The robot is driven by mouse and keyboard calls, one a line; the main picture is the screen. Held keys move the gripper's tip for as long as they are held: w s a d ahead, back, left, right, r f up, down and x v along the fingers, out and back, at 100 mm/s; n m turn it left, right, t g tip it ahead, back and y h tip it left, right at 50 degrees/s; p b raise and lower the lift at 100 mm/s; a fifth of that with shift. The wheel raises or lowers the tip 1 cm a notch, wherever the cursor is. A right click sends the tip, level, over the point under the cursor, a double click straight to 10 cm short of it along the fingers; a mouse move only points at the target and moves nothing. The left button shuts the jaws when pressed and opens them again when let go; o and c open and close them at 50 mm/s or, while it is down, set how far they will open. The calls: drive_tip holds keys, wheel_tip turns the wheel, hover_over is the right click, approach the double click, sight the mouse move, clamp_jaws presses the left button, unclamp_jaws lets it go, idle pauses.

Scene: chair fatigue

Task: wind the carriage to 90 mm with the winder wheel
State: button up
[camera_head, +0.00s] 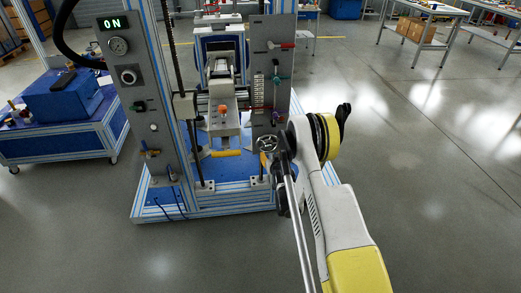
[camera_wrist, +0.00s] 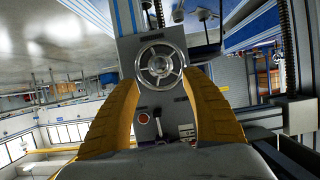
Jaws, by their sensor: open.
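The winder wheel (camera_head: 267,143) is a small metal handwheel with spokes, low on the grey upright panel (camera_head: 262,40) of the test rig. In the wrist view the wheel (camera_wrist: 160,65) is face-on, ahead of and between the tips of my two yellow fingers. My gripper (camera_wrist: 161,80) is open, with no visible grip on the rim. In the head view my arm partly hides the gripper beside the wheel. A pale carriage-like assembly (camera_head: 222,118) with an orange knob sits between the rig's columns. A scale (camera_head: 258,93) is on the panel, too small to read.
The left control box (camera_head: 128,75) shows ON, with a gauge and knobs. Red (camera_head: 281,45) and green (camera_head: 278,78) handles project from the panel above the wheel. A blue cart (camera_head: 70,110) stands left. Open floor (camera_head: 420,170) lies to the right.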

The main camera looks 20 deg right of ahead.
sight(269, 148)
drive_tip(key=b+x, duration=0.3)
drive_tip(key=x, duration=0.6)
drive_tip(key=shift+d+f, duration=0.15)
drive_tip(key=shift+f, duration=0.05)
drive_tip(key=shift+w+d, duration=0.1)
drive_tip(key=shift+w, duration=0.4)
drive_tip(key=c, duration=1.2)
